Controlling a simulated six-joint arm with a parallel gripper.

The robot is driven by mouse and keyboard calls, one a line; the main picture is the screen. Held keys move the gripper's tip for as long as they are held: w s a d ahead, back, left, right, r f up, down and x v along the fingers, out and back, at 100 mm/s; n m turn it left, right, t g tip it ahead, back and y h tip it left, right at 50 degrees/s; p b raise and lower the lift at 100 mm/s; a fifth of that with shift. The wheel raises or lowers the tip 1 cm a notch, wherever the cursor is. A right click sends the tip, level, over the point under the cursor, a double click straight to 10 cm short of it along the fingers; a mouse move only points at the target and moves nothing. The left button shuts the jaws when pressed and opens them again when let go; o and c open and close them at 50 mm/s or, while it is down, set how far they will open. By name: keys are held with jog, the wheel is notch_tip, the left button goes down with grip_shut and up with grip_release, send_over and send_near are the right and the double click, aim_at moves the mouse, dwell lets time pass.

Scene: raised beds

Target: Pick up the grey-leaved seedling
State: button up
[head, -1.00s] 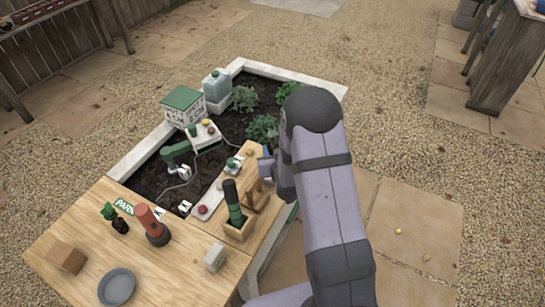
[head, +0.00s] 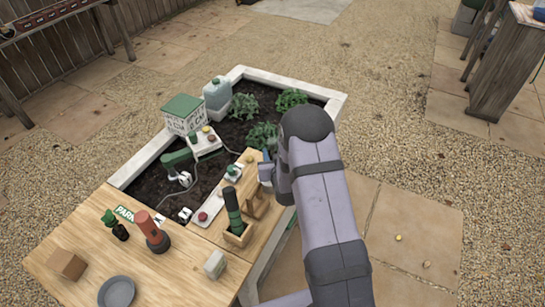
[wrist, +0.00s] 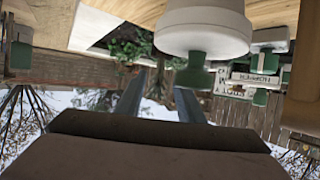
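I cannot pick out a grey-leaved seedling with certainty. Plants also show, upside down, at the top of the wrist view (wrist: 126,45). In the head view my gripper (head: 266,170) is mostly hidden by my arm, near the table's far right edge.
A white rounded thing with a green part (wrist: 203,30) is close to my fingers in the wrist view. The table (head: 185,270) also holds a wooden block with a green-handled tool (head: 234,215), a red-and-black torch (head: 150,232) and a grey dish (head: 116,292).

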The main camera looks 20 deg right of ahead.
aim_at(273, 149)
jog(key=shift+p+x, duration=0.8)
jog(key=shift+x, duration=1.4)
grip_shut()
